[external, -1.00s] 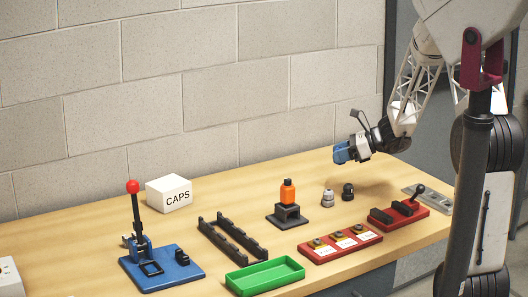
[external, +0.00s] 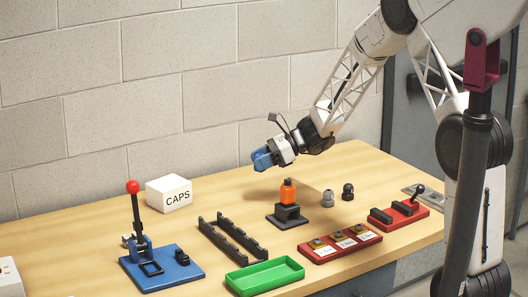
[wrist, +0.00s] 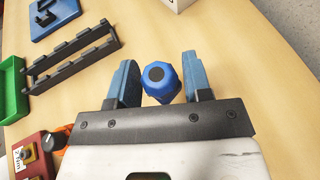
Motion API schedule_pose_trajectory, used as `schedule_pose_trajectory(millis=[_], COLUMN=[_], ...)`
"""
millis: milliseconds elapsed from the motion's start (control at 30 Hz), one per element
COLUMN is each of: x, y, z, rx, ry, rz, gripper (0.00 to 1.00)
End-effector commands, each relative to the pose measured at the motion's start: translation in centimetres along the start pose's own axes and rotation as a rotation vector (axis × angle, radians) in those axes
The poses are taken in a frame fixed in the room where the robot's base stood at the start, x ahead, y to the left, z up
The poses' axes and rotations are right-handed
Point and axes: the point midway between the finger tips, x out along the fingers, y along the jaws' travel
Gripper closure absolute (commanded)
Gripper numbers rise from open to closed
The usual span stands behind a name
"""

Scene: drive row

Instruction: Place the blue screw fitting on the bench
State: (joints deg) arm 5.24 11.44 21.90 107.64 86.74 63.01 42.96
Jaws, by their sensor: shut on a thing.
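The blue screw fitting (wrist: 162,84) is between the two blue fingers of my gripper (wrist: 158,64) in the wrist view, its dark round end facing the camera. My gripper is shut on it. In the external view my gripper (external: 262,160) is in the air above the wooden bench (external: 365,160), up and to the left of the orange block on its black stand. There the fitting cannot be told apart from the blue fingers.
The orange block (external: 288,191), a grey fitting (external: 328,198) and a black fitting (external: 348,191) stand on the bench. A black rack (external: 233,239), green tray (external: 265,276), blue press (external: 160,268), white CAPS box (external: 169,193) and red fixtures (external: 340,243) are around.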

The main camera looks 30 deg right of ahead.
Motion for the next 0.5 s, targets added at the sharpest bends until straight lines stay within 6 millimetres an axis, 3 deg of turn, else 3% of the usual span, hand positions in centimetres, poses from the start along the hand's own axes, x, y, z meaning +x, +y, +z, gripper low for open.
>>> schedule_pose_trajectory(millis=[500], x=[12.2], y=[4.2], z=[5.1], rx=[-0.063], ry=[-0.001], rz=[0.149], gripper=[0.78])
